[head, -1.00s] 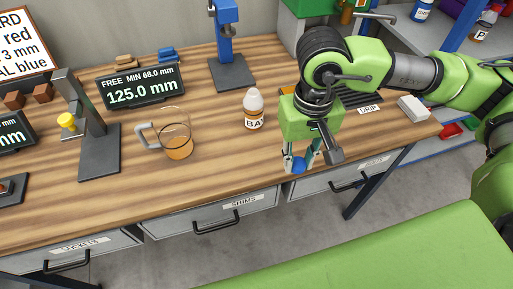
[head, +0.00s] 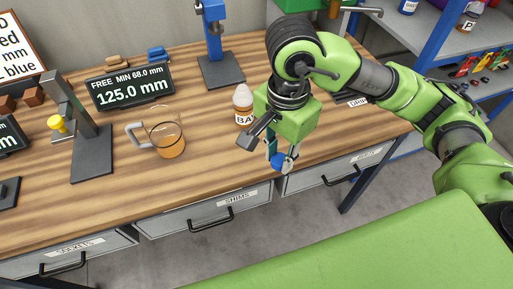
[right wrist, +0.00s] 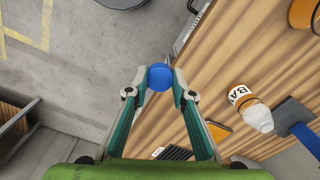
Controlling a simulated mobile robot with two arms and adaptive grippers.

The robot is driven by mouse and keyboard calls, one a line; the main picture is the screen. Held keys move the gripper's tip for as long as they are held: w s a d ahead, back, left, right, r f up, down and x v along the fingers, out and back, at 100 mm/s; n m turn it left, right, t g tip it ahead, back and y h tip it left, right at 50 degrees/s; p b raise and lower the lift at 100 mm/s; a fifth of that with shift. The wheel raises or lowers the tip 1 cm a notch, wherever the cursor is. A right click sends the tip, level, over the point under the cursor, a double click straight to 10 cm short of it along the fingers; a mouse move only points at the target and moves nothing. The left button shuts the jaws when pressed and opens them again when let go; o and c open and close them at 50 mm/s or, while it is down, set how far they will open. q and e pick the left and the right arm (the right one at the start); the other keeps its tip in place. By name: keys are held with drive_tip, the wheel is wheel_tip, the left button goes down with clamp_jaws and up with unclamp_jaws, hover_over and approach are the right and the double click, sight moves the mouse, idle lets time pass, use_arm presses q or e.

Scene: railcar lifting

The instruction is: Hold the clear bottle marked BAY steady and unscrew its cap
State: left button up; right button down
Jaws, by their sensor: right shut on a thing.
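The BAY bottle (head: 242,104) stands upright on the bench; only "BA" of its label shows. It has orange contents and a pale, whitish top, and no blue cap shows on it. My right gripper (head: 280,163) is shut on a small blue round cap-like piece (head: 278,159), held near the bench's front edge, in front and to the right of the bottle. In the right wrist view the blue piece (right wrist: 160,77) sits between the fingertips, and the bottle (right wrist: 246,105) is apart from them at the right. My left gripper is not in view.
A glass jug (head: 170,145) with amber liquid stands left of the bottle. Behind are a display reading 125.0 mm (head: 130,88) and a blue stand (head: 220,65). A grey stand (head: 90,150) is further left. Bare bench lies in front of the bottle.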

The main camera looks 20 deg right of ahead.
drive_tip(key=shift+w+a+f+m, duration=0.1)
drive_tip(key=shift+w+f+m, duration=0.05)
drive_tip(key=shift+w+m, duration=0.3)
drive_tip(key=w+f+p, duration=0.3)
drive_tip(key=w, duration=0.4)
drive_tip(key=p, duration=0.2)
hover_over(257, 149)
drive_tip(key=s, duration=0.1)
wheel_tip(257, 149, down, 5)
drive_tip(key=shift+w+a+f, duration=0.1)
drive_tip(key=shift+w+f, duration=0.4)
drive_tip(key=shift+f, duration=0.3)
drive_tip(key=shift+f+p, duration=0.95)
drive_tip(key=shift+f, duration=0.55)
drive_tip(key=shift+f, duration=0.1)
